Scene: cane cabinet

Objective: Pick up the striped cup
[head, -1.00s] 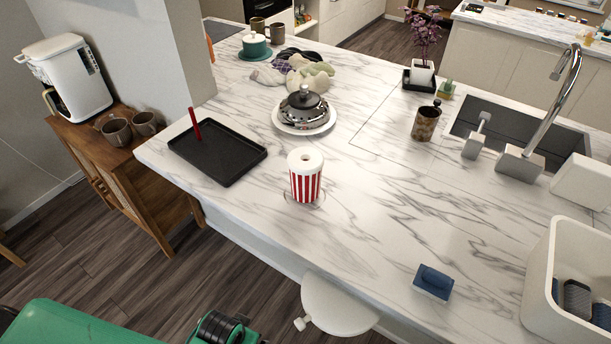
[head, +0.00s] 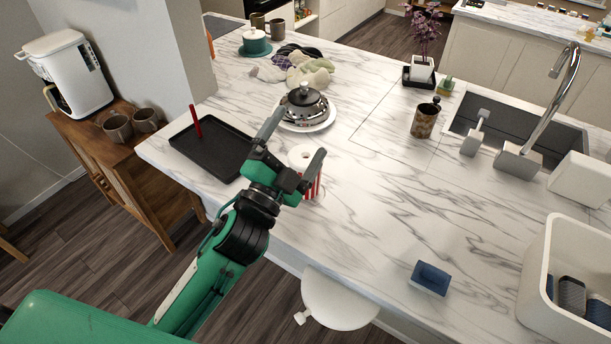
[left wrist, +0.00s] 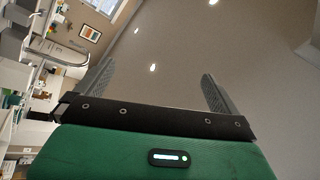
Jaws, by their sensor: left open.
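The red-and-white striped cup (head: 301,156) with a white top stands upright on the marble counter (head: 370,215). It is partly hidden behind my left gripper (head: 297,140) in the head view. My left gripper is open, with its fingers apart and nothing seen between them. It is in front of and over the cup in the picture; whether it touches the cup I cannot tell. In the left wrist view the open gripper fingers (left wrist: 155,85) point at the ceiling and walls, and the cup does not show. My right gripper is not in view.
A black tray (head: 205,158) lies left of the cup. A plate with a dark-lidded dish (head: 306,104) stands behind it. The counter between is clear.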

